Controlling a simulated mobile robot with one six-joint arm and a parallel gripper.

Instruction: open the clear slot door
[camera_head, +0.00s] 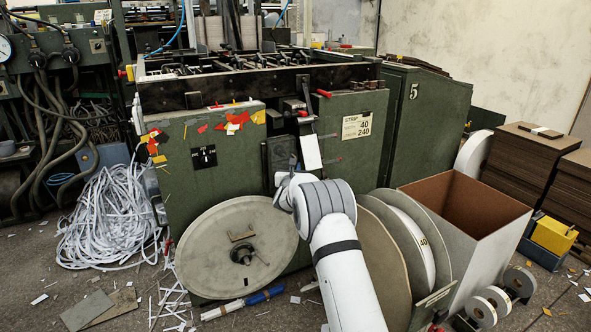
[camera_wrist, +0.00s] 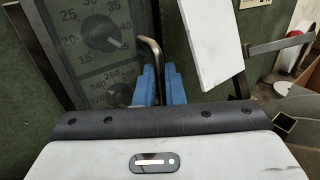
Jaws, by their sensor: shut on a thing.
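The clear slot door (camera_wrist: 75,75) fills the left of the wrist view, a see-through pane with a dark metal edge. Two numbered dials (camera_wrist: 101,33) show behind it. A bent brass-coloured handle (camera_wrist: 152,46) stands at its right side. My gripper (camera_wrist: 160,83) has its blue fingers on either side of the handle's lower part and is shut on it. In the head view the door (camera_head: 280,151) is a small dark panel on the green machine (camera_head: 215,165). There my own wrist hides most of the fingers and handle.
A white strip (camera_wrist: 207,40) hangs just right of my fingers, also in the head view (camera_head: 311,152). A metal bar (camera_wrist: 282,46) sticks out further right. Below are a large round reel (camera_head: 210,235), an open bin (camera_head: 440,230) and paper scraps on the floor.

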